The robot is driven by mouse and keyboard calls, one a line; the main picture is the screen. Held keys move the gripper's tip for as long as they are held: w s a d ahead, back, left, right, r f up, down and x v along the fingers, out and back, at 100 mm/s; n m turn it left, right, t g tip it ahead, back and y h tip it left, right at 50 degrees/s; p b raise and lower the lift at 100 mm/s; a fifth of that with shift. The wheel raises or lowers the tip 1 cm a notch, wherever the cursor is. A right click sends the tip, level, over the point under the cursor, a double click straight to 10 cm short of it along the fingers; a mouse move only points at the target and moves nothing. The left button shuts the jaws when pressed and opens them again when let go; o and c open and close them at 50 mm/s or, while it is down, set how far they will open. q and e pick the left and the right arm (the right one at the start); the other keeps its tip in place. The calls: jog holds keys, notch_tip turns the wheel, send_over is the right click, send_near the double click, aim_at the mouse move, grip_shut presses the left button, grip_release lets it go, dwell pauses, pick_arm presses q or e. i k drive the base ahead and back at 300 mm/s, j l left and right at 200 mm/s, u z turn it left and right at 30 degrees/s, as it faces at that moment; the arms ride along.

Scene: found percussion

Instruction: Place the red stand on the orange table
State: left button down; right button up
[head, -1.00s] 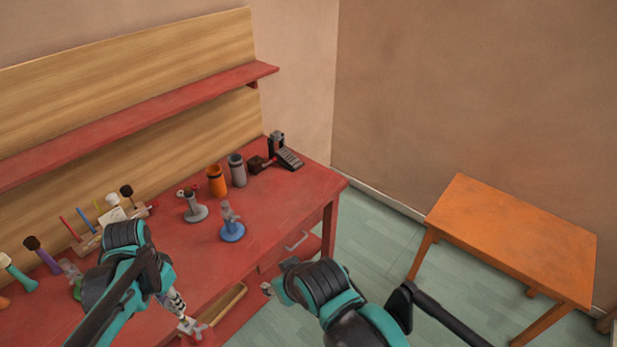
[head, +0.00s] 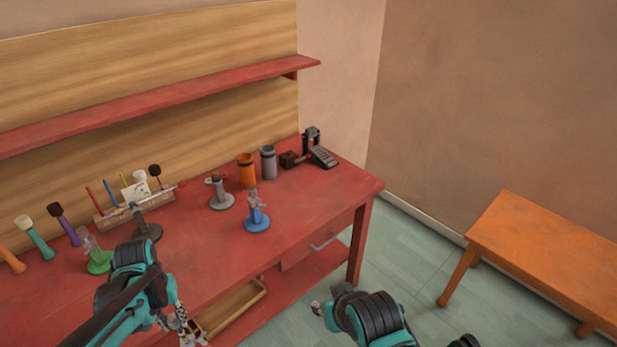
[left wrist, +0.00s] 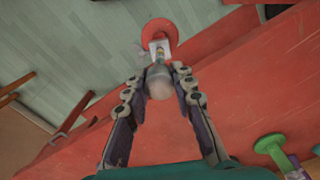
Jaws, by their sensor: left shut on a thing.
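My left gripper (head: 190,333) is at the bottom of the head view, in front of the red workbench. In the left wrist view its fingers (left wrist: 158,72) are shut on the red stand, whose round red base (left wrist: 159,33) points away from the palm and whose pale grey top (left wrist: 159,84) lies between the fingers. The stand is hard to make out in the head view. The orange table (head: 550,248) is at the far right, cut by the picture edge, with a bare visible top. My right gripper (head: 318,308) shows only partly, and its jaws are unclear.
The red workbench (head: 310,205) carries a blue stand (head: 257,222), a grey stand (head: 221,196), a green stand (head: 98,262), an orange cup (head: 246,170), a grey cup (head: 268,162) and a black pedal (head: 323,157). Open floor (head: 410,270) separates workbench and orange table.

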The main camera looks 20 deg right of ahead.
aim_at(559, 252)
jog(key=l+z, duration=0.4)
jog(key=i+l+z, duration=0.1)
jog(key=z, duration=0.35)
jog(key=i+l+z, duration=0.15)
jog(key=z, duration=0.25)
jog(key=i+l+z, duration=0.2)
jog(key=z, duration=0.25)
jog(key=i+l+z, duration=0.1)
jog(key=i+l, duration=0.2)
jog(key=i, duration=0.15)
jog(key=i+l+z, duration=0.1)
jog(key=i+l, duration=0.2)
jog(key=i, duration=0.15)
jog(key=i+l+z, duration=0.15)
jog(key=i, duration=0.3)
jog(key=i+l+z, duration=0.1)
jog(key=i+l, duration=0.15)
jog(key=i, duration=0.25)
jog(key=i+l+z, duration=0.1)
jog(key=i, duration=0.35)
